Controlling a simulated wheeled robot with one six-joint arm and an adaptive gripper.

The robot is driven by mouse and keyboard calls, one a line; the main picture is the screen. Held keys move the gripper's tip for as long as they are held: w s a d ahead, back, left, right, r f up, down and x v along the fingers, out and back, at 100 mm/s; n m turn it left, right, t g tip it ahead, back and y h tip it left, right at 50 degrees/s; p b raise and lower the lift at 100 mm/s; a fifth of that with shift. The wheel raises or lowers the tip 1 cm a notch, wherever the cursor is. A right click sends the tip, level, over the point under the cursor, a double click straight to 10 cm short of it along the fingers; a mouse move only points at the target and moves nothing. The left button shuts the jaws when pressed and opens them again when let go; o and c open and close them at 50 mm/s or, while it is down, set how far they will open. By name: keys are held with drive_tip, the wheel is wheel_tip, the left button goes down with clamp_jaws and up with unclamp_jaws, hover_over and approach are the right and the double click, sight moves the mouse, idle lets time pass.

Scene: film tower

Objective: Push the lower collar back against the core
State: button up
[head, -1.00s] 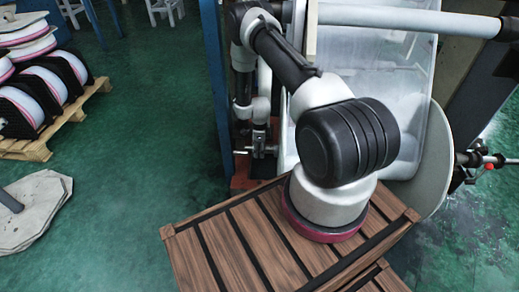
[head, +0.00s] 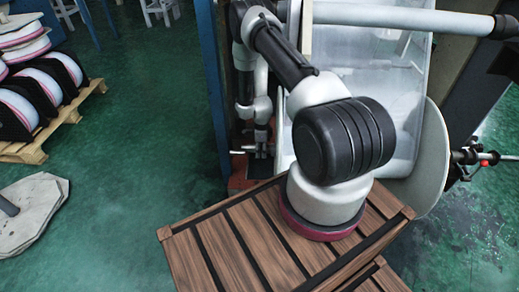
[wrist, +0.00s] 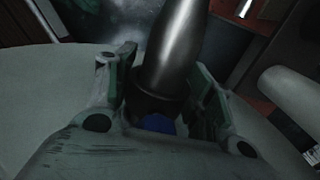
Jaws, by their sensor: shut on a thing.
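In the wrist view, a shiny metal shaft (wrist: 176,45) runs down between the two fingers of my gripper (wrist: 164,82). A dark ring, apparently the lower collar (wrist: 148,104), sits around the shaft at its near end, between the fingers. My gripper is shut on it, one finger on each side. A small blue part (wrist: 158,123) shows just below the ring. In the head view my arm hides the gripper and the collar. I cannot pick out the core or tell whether the collar touches it.
A slatted wooden crate (head: 215,245) stands in front of the machine, below my arm. A large pale disc (head: 434,150) and a bar end with a red knob (head: 484,163) are at the right. A pallet of reels (head: 25,150) stands at the left. Green floor between is clear.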

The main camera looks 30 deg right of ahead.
drive_tip(key=shift+s+d, duration=0.35)
drive_tip(key=shift+d, duration=0.15)
drive_tip(key=shift+s+d, duration=0.2)
drive_tip(key=shift+d, duration=0.05)
drive_tip(key=o, duration=1.4)
drive_tip(key=shift+d, duration=0.1)
drive_tip(key=r, duration=0.7)
drive_tip(key=shift+w, duration=0.25)
drive_tip(key=shift+s+r, duration=0.2)
drive_tip(key=shift+r, duration=0.25)
drive_tip(key=shift+a, duration=0.25)
